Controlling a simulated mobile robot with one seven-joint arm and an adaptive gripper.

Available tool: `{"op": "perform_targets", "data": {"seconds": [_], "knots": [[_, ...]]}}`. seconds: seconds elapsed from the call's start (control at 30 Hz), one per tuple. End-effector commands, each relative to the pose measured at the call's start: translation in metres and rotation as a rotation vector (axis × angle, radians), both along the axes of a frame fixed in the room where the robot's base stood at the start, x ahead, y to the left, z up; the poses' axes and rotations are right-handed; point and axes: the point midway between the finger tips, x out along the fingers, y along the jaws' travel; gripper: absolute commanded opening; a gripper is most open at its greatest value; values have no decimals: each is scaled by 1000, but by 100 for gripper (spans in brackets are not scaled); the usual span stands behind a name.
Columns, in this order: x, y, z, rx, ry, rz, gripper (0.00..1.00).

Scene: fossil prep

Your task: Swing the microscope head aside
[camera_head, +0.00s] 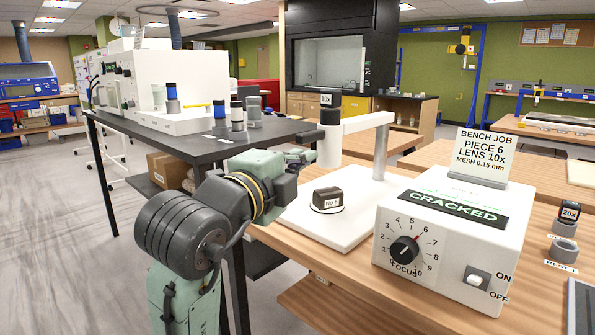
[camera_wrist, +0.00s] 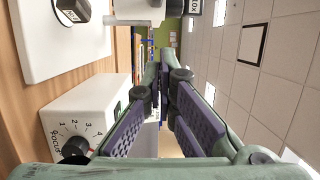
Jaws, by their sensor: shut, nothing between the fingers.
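The microscope head (camera_head: 329,148) is a white cylinder with a black 10x lens piece (camera_head: 330,110) on top. It hangs from a white horizontal arm (camera_head: 365,123) on an upright post (camera_head: 381,150), over the white stage (camera_head: 335,230) with a dark block marked No 6 (camera_head: 327,198). In the wrist view, the 10x piece (camera_wrist: 193,8) shows at the top edge. My gripper (camera_wrist: 166,72) is shut and empty, its purple-padded fingers close together. In the head view it is near the left of the microscope head, its tips hard to make out; I see no clear contact.
A white control box (camera_head: 450,245) with a focus knob (camera_head: 404,250), switch (camera_head: 477,278) and CRACKED display stands right of the stage. A 20x lens (camera_head: 568,216) sits at the right. A dark table (camera_head: 200,145) with bottles is at the left.

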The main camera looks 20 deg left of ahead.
Motion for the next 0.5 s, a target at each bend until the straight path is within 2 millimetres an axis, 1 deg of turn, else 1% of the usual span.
{"op": "perform_targets", "data": {"seconds": [0.03,0.1,0.37,0.5], "knots": [[1,-2,-6,21,20,-8,0],[2,-4,-9,36,33,-16,0],[2,-4,-9,36,33,-16,0],[7,-5,-8,34,34,-16,0]]}}
